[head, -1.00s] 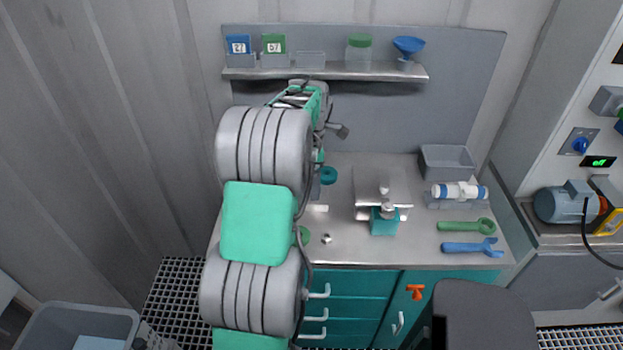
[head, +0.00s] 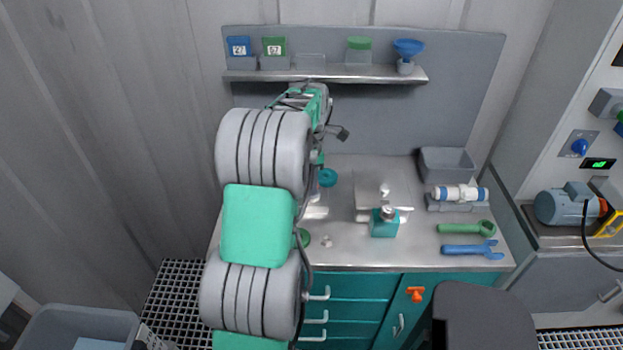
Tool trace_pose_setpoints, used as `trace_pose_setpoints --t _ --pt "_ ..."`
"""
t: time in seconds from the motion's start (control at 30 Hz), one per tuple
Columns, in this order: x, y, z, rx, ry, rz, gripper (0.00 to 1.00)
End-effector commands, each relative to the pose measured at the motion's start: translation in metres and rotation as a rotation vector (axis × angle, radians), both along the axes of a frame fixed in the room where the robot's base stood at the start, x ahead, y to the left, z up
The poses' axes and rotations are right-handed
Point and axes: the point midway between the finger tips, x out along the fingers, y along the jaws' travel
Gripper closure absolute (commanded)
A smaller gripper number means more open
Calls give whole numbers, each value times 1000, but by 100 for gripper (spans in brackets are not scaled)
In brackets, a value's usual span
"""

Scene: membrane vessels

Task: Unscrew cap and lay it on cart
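The cart (head: 352,257) is a steel-topped bench with teal drawers. My arm reaches over its left part and hides much of that area. My gripper is hidden behind my own arm links, so its fingers and anything between them cannot be seen. A round teal piece (head: 327,177) shows just right of my wrist; I cannot tell whether it is the cap. A pale grey shape (head: 316,208) lies partly hidden below it. A green round piece (head: 304,237) shows at the arm's edge, and a small metal fitting (head: 327,241) lies on the cart top beside it.
A teal block with a metal top (head: 384,223) stands before a steel plate (head: 372,187). A white-and-blue vessel (head: 460,192), green wrench (head: 466,228), blue wrench (head: 470,249) and grey bin (head: 447,163) lie right. A shelf (head: 330,75) runs behind. The front middle top is clear.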

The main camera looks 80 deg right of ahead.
Motion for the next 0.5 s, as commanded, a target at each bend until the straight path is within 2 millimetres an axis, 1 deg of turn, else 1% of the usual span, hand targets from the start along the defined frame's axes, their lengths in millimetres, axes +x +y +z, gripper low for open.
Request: trace_pose_setpoints --t 0.03,0.3,0.37,0.5 --pt "0 0 0 0 0 0 74" --pt "0 0 0 0 0 0 96" --pt "0 0 0 0 0 0 100" --pt "0 0 0 -1 0 1 100"
